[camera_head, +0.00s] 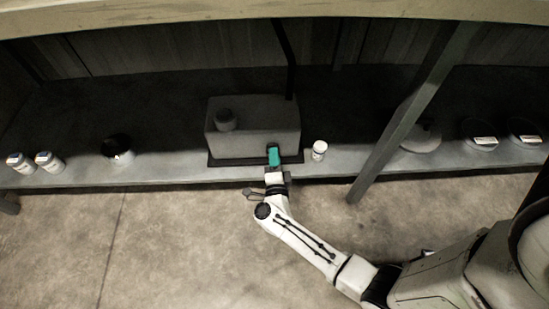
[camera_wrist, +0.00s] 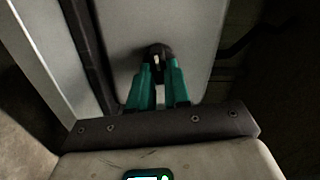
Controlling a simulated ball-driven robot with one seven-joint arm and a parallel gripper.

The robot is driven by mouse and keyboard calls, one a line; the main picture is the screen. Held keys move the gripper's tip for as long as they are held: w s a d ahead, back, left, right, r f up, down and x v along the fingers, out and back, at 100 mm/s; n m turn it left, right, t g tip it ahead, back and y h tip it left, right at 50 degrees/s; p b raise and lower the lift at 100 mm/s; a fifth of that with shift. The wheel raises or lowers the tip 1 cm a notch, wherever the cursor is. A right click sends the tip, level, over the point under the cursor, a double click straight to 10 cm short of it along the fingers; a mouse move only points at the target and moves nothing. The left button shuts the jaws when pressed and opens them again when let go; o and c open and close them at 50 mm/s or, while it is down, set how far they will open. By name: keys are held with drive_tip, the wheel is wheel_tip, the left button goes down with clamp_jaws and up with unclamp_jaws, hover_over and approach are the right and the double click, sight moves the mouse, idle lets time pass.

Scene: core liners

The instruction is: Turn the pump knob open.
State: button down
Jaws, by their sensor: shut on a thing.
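The pump (camera_head: 255,140) is a grey box with a round cap on top, on a dark base on the long shelf. My gripper (camera_head: 273,155) is at its front face, near the lower right. In the wrist view, the teal fingers (camera_wrist: 159,68) are closed around a small dark knob (camera_wrist: 157,48) on the pump's grey face (camera_wrist: 200,25). Much of the knob is hidden between the fingers. In the head view my gripper covers the knob, and its turn angle cannot be told.
A small white bottle (camera_head: 319,150) stands just right of my gripper. A dark jar (camera_head: 117,148) and two white jars (camera_head: 49,162) are to the left. A slanted post (camera_head: 410,110) rises to the right, with several lidded containers beyond. The floor in front is clear.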

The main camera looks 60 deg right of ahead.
drive_tip(key=shift+f+m, duration=0.15)
drive_tip(key=shift+m, duration=0.95)
drive_tip(key=c, duration=1.1)
unclamp_jaws()
drive_tip(key=shift+s+a, duration=0.1)
drive_tip(key=p+v, duration=0.2)
drive_tip(key=v, duration=0.8)
drive_tip(key=shift+s+a, duration=0.25)
